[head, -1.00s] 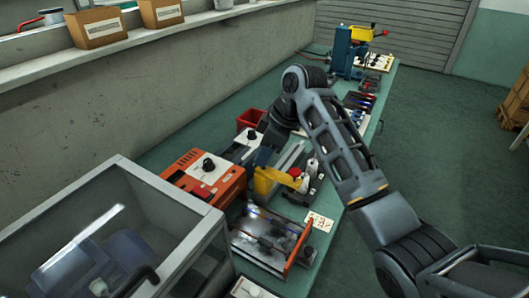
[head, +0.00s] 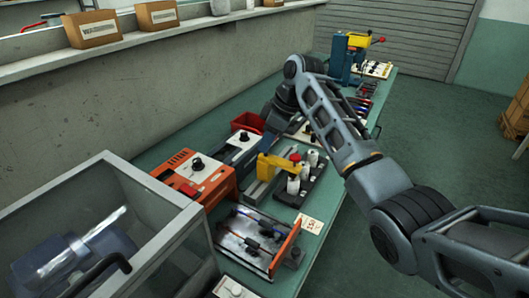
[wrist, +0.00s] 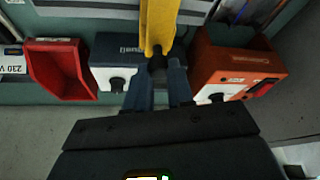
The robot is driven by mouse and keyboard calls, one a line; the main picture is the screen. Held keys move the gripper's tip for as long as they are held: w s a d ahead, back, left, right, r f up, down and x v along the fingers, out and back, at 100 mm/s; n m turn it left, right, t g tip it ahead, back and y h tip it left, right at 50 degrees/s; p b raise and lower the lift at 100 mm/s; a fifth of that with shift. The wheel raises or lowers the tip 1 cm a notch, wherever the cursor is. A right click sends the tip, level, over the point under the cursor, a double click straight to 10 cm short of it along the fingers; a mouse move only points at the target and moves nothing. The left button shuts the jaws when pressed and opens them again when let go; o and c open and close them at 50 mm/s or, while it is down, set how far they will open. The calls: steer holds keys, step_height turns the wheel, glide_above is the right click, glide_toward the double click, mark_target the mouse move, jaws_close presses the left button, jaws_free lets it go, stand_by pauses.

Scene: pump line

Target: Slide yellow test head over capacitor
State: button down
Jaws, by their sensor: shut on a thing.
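The yellow test head (head: 274,164) sits on a grey rail (head: 258,188), its arm reaching right toward the capacitors. A red knob (head: 295,157) tops its outer end. White capacitors stand in a row on a black base (head: 314,184): a near one (head: 293,184), a middle one (head: 304,172) and a far one (head: 313,157). The arm's end is close to the row; I cannot tell which capacitor, if any, lies under it. My gripper (wrist: 158,72) is shut on the test head's inner end, and the yellow arm (wrist: 158,25) extends from the fingertips in the wrist view.
An orange instrument box (head: 205,180) and a blue-grey one (head: 241,148) stand left of the rail. A red bin (head: 248,121) is behind them. An open tray with probes (head: 255,236) and a clear-sided enclosure (head: 105,235) are nearer. A blue-and-yellow press (head: 347,55) stands far back.

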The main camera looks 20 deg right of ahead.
steer(key=shift+w+d, duration=0.15)
steer(key=shift+d, duration=0.05)
steer(key=c, duration=1)
jaws_free()
steer(key=shift+r, duration=0.1)
steer(key=v, duration=0.7)
steer(key=shift+d+r+b, duration=0.15)
steer(key=shift+r+b, duration=0.1)
steer(key=shift+b, duration=0.15)
